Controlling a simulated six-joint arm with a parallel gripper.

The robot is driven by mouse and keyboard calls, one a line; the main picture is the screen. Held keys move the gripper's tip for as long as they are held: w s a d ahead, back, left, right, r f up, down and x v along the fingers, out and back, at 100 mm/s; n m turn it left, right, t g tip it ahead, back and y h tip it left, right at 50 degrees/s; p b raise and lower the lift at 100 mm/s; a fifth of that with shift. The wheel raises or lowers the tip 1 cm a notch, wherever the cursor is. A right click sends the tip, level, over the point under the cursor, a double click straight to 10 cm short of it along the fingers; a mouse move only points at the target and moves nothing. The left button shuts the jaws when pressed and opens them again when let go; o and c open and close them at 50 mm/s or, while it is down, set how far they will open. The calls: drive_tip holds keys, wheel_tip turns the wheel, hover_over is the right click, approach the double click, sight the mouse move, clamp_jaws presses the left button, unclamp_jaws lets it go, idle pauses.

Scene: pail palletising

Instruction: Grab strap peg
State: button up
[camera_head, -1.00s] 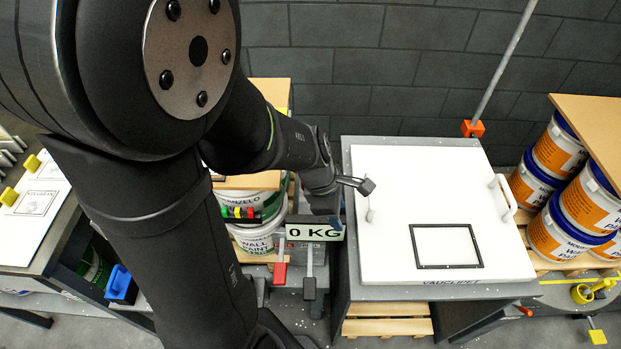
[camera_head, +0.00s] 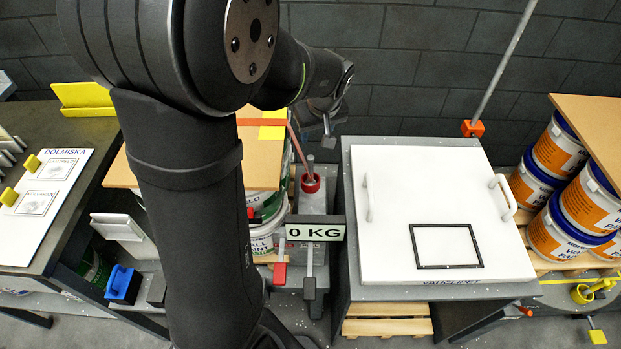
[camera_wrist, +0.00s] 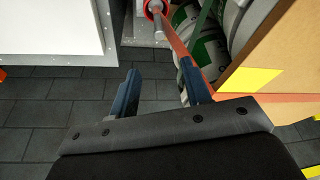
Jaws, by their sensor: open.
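The strap peg is a grey peg (camera_head: 310,164) standing in a red ring socket (camera_head: 310,184) on a grey block, left of the white panel. An orange strap (camera_head: 297,140) runs from it up to the board on the pails. In the wrist view the peg (camera_wrist: 160,22) shows at the top, with the red ring and the strap (camera_wrist: 178,45) running past the right finger. My gripper (camera_head: 327,130) is above and behind the peg in the head view. In the wrist view my gripper (camera_wrist: 158,75) is open, with nothing between its dark blue fingers, apart from the peg.
A white panel with handles (camera_head: 405,200) covers the table on the right. A 0 KG display (camera_head: 315,232) stands in front of the peg. A brown board (camera_head: 255,160) lies on pails at left. Stacked pails (camera_head: 590,205) stand at far right.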

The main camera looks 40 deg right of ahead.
sight(311, 157)
drive_tip(key=x, duration=1.4)
drive_tip(key=shift+s+f, duration=0.1)
drive_tip(key=shift+s, duration=0.05)
drive_tip(key=shift+c, duration=0.2)
clamp_jaws()
